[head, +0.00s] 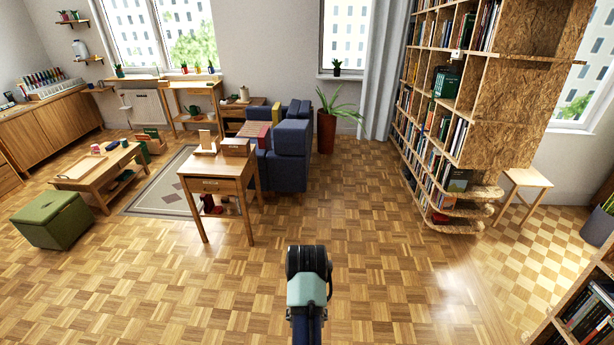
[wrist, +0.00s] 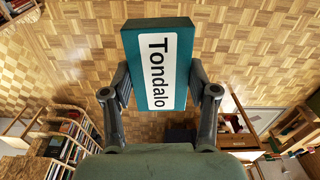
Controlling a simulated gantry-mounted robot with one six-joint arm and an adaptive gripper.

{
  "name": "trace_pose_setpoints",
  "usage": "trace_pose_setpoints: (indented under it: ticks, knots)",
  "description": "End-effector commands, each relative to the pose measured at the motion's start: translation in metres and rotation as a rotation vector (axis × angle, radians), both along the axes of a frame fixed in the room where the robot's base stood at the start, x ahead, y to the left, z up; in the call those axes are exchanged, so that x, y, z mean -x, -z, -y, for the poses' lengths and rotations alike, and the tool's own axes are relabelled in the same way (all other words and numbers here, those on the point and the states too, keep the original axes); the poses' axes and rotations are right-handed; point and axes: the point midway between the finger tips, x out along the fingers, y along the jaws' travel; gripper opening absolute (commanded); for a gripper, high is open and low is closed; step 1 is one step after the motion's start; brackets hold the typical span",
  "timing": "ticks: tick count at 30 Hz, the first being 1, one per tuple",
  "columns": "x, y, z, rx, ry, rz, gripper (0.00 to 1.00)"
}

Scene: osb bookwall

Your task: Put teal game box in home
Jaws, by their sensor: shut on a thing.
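The teal game box (wrist: 130,55) fills the middle of the wrist view. It has a white label reading "Tondalo" along its side. My gripper (wrist: 160,84) is shut on it, one finger against each side, and holds it above the parquet floor. In the head view only my arm shows at the bottom centre; the gripper and the box cannot be made out there. I cannot tell which place is the box's home.
A tall OSB bookshelf (head: 480,105) full of books stands at the right, with a wooden stool (head: 526,178) beside it. A small wooden desk (head: 218,167), blue armchair (head: 289,150), coffee table (head: 97,165) and green ottoman (head: 53,219) stand left. The central floor is clear.

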Motion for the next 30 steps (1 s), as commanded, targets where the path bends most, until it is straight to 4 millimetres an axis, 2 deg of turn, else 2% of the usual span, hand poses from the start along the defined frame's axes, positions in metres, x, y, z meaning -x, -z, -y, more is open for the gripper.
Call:
trace_pose_setpoints:
  ticks: [1, 3, 6, 10, 15, 30]
  knots:
    - [0.0, -0.033, 0.0, 0.0, 0.0, 0.001, 0.19]
    - [0.0, -0.059, 0.0, 0.0, 0.0, 0.001, 0.19]
    - [0.0, -0.096, 0.0, 0.0, 0.0, 0.001, 0.19]
    - [0.0, -0.128, 0.0, 0.0, 0.0, 0.0, 0.19]
    - [0.0, -0.142, 0.0, 0.0, -0.001, 0.0, 0.19]
    - [0.0, -0.14, 0.0, 0.0, -0.001, 0.001, 0.19]
